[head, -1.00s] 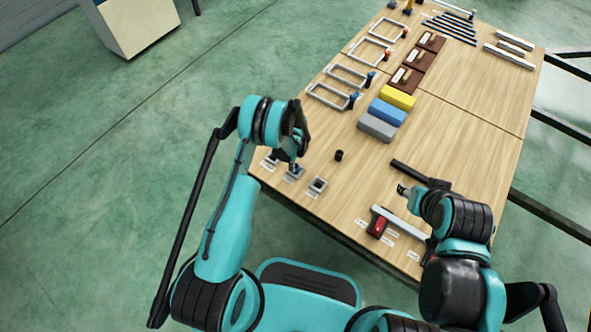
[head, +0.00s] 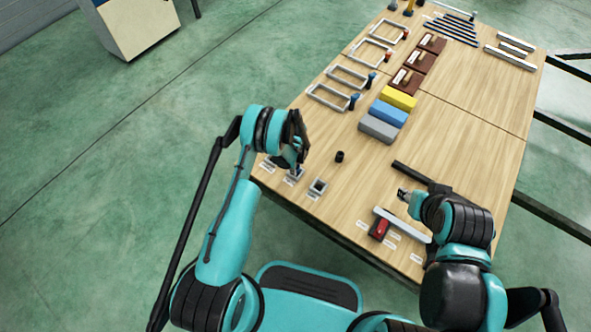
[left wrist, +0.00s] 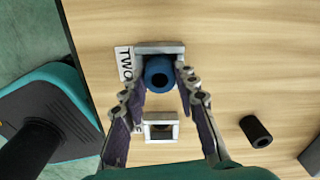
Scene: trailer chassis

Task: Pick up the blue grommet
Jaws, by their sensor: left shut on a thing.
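The blue grommet (left wrist: 159,74) is a short, thick ring with a dark hole, seen end-on in the left wrist view. It is at the grey square holder (left wrist: 172,47) beside a label reading "TWO". My left gripper (left wrist: 161,76) is shut on the grommet, one finger on each side. I cannot tell whether the grommet is clear of its holder. In the head view my left gripper (head: 297,168) is low over the table's near-left edge and hides most of the grommet. My right gripper (head: 402,193) is over the right part of the table, its jaws too small to judge.
An empty grey square holder (head: 318,186) stands right of the left gripper. Grey, blue (head: 388,113) and yellow blocks lie farther back. The table's middle right is clear.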

